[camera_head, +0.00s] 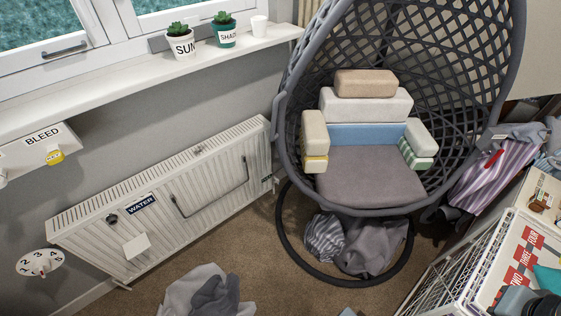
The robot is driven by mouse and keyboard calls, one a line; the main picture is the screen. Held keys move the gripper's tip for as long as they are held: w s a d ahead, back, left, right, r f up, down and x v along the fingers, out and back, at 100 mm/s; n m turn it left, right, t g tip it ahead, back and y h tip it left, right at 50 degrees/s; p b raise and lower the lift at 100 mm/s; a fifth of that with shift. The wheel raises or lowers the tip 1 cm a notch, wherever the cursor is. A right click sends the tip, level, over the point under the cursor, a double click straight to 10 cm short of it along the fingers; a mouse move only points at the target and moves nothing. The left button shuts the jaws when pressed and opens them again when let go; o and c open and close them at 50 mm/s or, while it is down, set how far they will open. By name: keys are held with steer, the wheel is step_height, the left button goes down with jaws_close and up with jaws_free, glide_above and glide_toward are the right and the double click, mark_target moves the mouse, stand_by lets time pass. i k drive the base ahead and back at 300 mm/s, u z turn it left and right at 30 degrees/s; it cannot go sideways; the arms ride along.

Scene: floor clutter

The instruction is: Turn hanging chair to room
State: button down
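The hanging chair (288,110) is a grey, egg-shaped lattice shell at the upper right of the head view. Its open side faces towards the camera and slightly down-left. A grey-brown seat cushion (365,175) lies in it. Behind the seat are a blue block (365,134), a cream block (366,105) and a tan block (366,83), stacked. More small cushions stand at both sides, as armrests. The round dark base ring (338,283) rests on the carpet under the seat. The top of the chair is cut off by the frame. I cannot make out my gripper in this view.
A white radiator (165,195) runs along the wall to the left, below a sill with plant pots (181,44). Clothes lie under the chair (366,245), on the floor (205,293) and at its right (492,175). A white wire rack (440,280) stands lower right.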

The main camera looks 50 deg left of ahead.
mark_target(361, 148)
steer(key=u, duration=3.25)
steer(key=k, duration=0.95)
steer(key=z, duration=1)
steer(key=i, duration=1)
steer(key=k, duration=0.5)
steer(key=u, duration=1.05)
steer(key=i, duration=1.1)
